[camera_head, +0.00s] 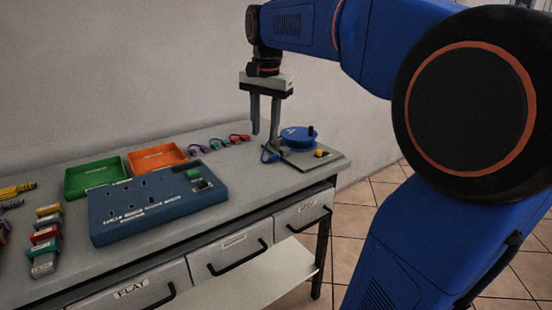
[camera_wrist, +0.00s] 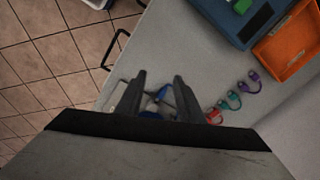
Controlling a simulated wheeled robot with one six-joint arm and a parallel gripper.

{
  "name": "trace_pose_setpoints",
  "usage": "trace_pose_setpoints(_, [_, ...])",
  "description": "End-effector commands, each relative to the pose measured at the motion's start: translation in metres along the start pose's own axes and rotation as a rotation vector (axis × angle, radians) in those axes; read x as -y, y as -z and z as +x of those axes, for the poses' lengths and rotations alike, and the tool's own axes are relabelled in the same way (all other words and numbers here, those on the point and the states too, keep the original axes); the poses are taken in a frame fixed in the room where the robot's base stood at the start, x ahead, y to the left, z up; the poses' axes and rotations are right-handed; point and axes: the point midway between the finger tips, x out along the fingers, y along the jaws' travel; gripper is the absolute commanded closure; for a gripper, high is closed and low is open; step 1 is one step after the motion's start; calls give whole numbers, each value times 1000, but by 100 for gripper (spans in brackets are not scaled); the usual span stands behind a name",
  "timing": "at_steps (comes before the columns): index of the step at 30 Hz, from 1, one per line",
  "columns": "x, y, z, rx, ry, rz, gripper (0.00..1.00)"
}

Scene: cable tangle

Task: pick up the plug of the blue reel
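The blue reel (camera_head: 299,138) sits on a grey base plate at the right end of the table. Its blue plug and short cable (camera_head: 269,155) lie on the table just left of the plate. My gripper (camera_head: 265,136) points down above and near the plug, with its two fingers apart and nothing visibly held. In the wrist view my gripper (camera_wrist: 160,76) is open too, and a blue piece (camera_wrist: 161,93) shows between the fingers. The fingers and gripper body hide much of the reel there, and I cannot tell plug from cable.
A yellow piece (camera_head: 321,153) sits on the plate's front. Purple, teal and red cable loops (camera_head: 219,142) lie left of my gripper. A blue socket box (camera_head: 158,202), green tray (camera_head: 95,177) and orange tray (camera_head: 157,158) stand further left. The table's right edge is close.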

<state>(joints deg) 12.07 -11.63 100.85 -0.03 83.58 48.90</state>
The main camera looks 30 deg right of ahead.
Motion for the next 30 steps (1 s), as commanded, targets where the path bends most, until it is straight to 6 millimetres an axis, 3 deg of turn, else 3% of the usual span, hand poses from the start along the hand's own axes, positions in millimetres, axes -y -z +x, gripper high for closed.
trace_pose_setpoints(1, [9,16,-4,9,-13,57,66])
trace_pose_setpoints(6, [29,61,-18,35,-58,249,66])
trace_pose_setpoints(12, [43,97,-26,54,-98,411,66])
trace_pose_setpoints(20, [46,109,-20,60,-114,470,66])
trace_pose_setpoints(30, [40,103,38,61,-115,468,66])
